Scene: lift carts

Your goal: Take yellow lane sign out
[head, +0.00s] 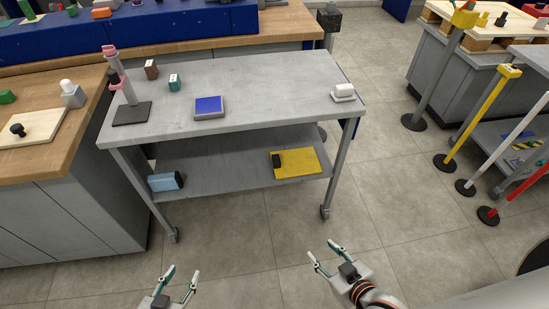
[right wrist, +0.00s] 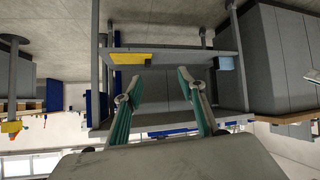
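A flat yellow panel (head: 301,163), which looks like the yellow lane sign, lies on the lower shelf (head: 225,167) of a grey cart, toward its right end. A small black block (head: 277,160) sits at its left edge. The panel also shows in the upside-down right wrist view (right wrist: 131,58). My left gripper (head: 180,276) is open and empty, low in the head view, in front of the cart. My right gripper (head: 322,250) is open and empty, in front of the cart and apart from it. Its spread fingers also show in the right wrist view (right wrist: 161,76).
The cart's top (head: 255,95) holds a blue-topped box (head: 209,107), a pink-and-grey stand (head: 124,90) and a white item (head: 343,92). A light-blue cylinder (head: 165,182) lies on the lower shelf's left. Coloured posts stand at right, including a yellow one (head: 482,118). Floor before the cart is clear.

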